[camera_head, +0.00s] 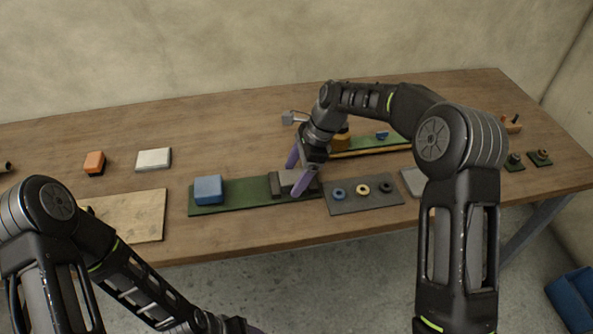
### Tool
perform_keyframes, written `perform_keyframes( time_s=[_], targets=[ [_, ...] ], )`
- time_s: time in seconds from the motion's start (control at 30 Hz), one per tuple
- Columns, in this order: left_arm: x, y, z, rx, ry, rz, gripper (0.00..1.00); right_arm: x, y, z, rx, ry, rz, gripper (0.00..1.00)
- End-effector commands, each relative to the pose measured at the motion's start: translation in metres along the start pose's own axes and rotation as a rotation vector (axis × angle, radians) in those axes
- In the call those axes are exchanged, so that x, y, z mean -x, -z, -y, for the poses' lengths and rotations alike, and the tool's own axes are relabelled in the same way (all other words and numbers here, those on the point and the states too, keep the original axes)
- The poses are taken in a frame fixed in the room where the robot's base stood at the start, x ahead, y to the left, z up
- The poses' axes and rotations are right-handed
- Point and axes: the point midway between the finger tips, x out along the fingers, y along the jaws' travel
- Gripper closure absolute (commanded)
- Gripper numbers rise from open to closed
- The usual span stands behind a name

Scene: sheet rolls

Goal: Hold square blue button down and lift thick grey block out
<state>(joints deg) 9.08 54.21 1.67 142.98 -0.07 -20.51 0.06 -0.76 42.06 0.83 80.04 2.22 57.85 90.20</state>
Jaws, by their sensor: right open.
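A square blue button (208,190) stands at the left end of a long green board (240,196) near the table's front edge. A thick grey block (287,178) sits in a dark holder (275,186) at the board's right end. My right gripper (295,181) is open, its purple fingers pointing down at the grey block, one on the far side and one on the near side. Whether they touch it I cannot tell.
A dark mat (365,196) with several rings lies right of the board. An orange block (95,162), a white block (154,159) and a light wooden board (140,215) lie left. Another green board (370,144) is behind my right arm. Bare table lies behind the button.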

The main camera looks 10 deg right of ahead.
Motion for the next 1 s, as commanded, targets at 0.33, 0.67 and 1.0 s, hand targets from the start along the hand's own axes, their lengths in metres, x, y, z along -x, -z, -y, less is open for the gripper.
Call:
perform_keyframes(
  time_s=[0.33,0.67,1.0],
  targets=[
    [0.0000,0.0000,0.0000,0.000,0.000,0.000,0.37,0.0003,0.0000,0.0000,0.000,0.000,0.000,0.47],
    [0.0000,0.0000,0.0000,0.000,0.000,0.000,0.37,0.0004,0.0000,0.0001,0.000,0.000,0.000,0.74],
    [0.0000,0.0000,0.0000,0.000,0.000,0.000,0.42,0.0005,0.0000,0.0002,0.000,0.000,0.000,0.97]
  ],
)
